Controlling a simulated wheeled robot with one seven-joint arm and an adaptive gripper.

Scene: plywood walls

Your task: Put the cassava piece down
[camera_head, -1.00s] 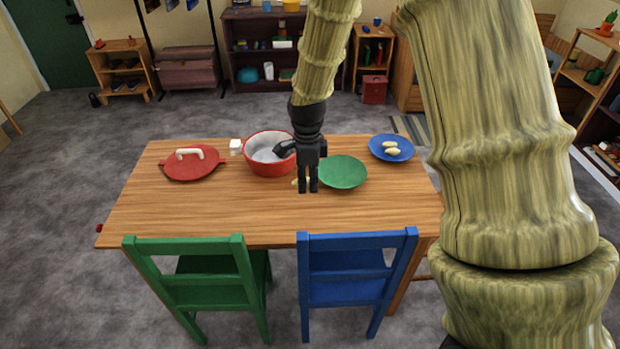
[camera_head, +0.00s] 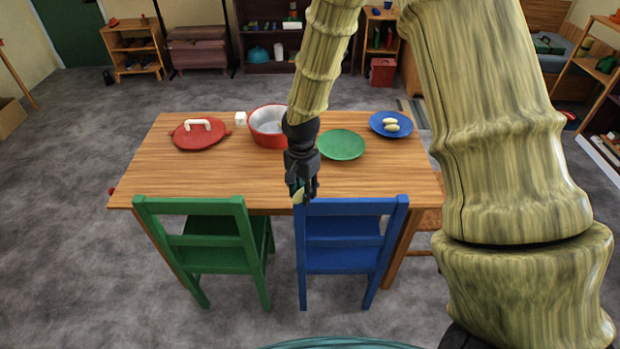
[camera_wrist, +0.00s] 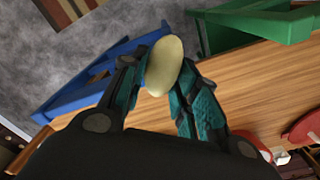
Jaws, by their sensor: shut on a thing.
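The cassava piece (camera_wrist: 164,66) is a pale yellow oval, held between the fingertips of my gripper (camera_wrist: 160,85) in the wrist view. In the head view my gripper (camera_head: 302,190) is shut on the cassava piece (camera_head: 298,196), near the front edge of the wooden table (camera_head: 220,180), just by the blue chair's back. The cassava shows only in part there. Its exact height above the table is hard to tell.
A green plate (camera_head: 341,145) and a blue plate (camera_head: 391,130) with pale pieces (camera_head: 391,126) are on the table. A red pot (camera_head: 266,138) and a red lid (camera_head: 196,135) lie leftward. A green chair (camera_head: 205,240) and a blue chair (camera_head: 350,240) line the front. The table's front left is bare.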

